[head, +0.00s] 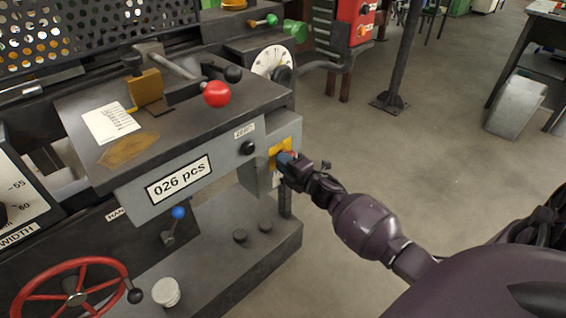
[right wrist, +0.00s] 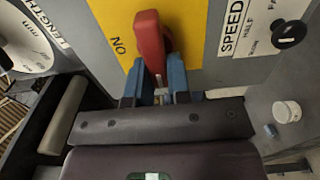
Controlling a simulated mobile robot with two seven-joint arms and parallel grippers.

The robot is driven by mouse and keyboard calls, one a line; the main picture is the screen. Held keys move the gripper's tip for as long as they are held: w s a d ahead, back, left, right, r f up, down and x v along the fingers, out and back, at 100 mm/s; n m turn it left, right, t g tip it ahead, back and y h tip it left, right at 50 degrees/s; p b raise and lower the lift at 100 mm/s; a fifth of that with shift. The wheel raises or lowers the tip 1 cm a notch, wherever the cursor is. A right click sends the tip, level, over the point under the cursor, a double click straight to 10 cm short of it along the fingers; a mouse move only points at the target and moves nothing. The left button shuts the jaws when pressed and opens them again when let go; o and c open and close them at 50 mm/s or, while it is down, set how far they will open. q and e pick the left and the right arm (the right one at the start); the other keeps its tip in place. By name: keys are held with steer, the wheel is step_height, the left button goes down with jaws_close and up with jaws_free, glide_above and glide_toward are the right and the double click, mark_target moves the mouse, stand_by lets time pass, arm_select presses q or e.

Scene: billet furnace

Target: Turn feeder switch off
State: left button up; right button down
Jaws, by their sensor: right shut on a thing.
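The feeder switch is a red handle (right wrist: 148,40) on a yellow plate (right wrist: 112,28) in the right wrist view. Letters that look like "NO" stand on the plate beside the handle. My right gripper (right wrist: 157,80) has its blue fingers on both sides of the handle's lower part and is shut on it. In the head view my right gripper (head: 284,160) is at the yellow plate (head: 271,158) on the machine's right end and hides most of the switch. My left gripper is not in view.
A black knob (right wrist: 288,33) by a "SPEED" label is close to the switch in the right wrist view. A red ball lever (head: 217,94) and a round dial (head: 273,62) are above on the machine. The floor (head: 370,150) to the right is clear.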

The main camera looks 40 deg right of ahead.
steer(key=shift+f, duration=0.1)
steer(key=c, duration=1.1)
jaws_free()
steer(key=shift+o, duration=0.2)
arm_select(q)
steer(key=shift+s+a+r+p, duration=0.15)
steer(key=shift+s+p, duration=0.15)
steer(key=shift+p, duration=0.55)
arm_select(e)
steer(key=s, duration=1.1)
steer(key=shift+d, duration=0.45)
